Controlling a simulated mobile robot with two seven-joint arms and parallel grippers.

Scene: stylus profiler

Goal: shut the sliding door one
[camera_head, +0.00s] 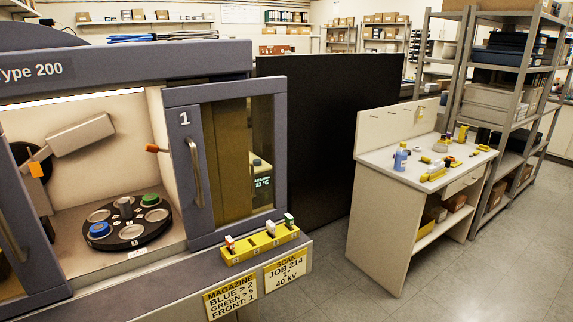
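Sliding door one (240,160) is a grey framed panel with a tinted window, marked "1" at its upper left. It stands at the right of the machine's front, and its curved vertical handle (194,172) is near its left edge. The chamber to its left is open. Another grey door panel (40,293) with a handle shows at the lower left edge. Neither of my grippers is in view.
Inside the lit chamber is a round dark turntable (128,226) with a blue piece (99,230) and a green piece (150,199). A yellow rack (260,243) with small vials sits on the front ledge below the door. A cluttered bench (420,165) stands right; floor between is clear.

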